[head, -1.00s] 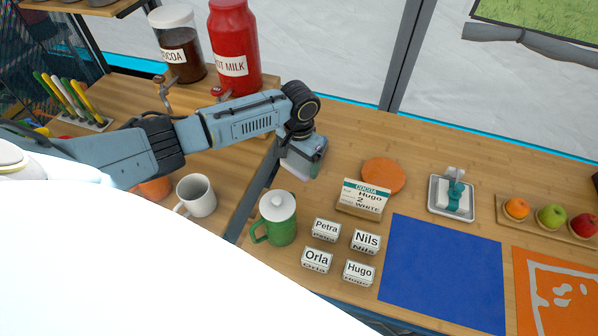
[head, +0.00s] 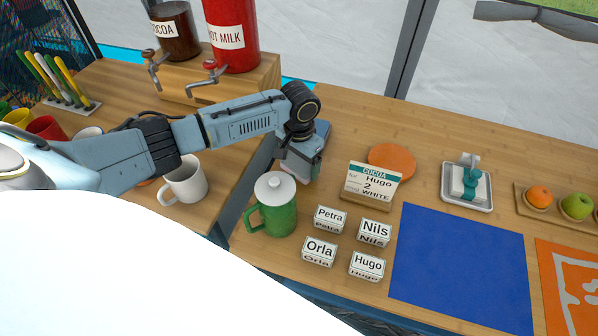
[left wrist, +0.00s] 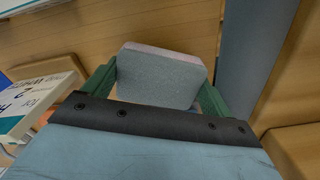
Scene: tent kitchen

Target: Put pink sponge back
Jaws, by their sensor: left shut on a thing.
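The sponge (left wrist: 160,75) shows in the left wrist view as a grey block with a pinkish edge, between the two green fingers of my left gripper (left wrist: 158,88). The gripper is shut on it. In the head view my left gripper (head: 301,166) points down over the wooden counter, just behind and right of the green lidded mug (head: 277,214). My right gripper is in neither view.
A cocoa sign (head: 372,182), an orange disc (head: 392,158) and several name blocks (head: 331,218) stand right of the gripper. Further right are a blue mat (head: 460,265) and a tray with a dispenser (head: 467,185). A white mug (head: 186,180) stands left, across a dark gap.

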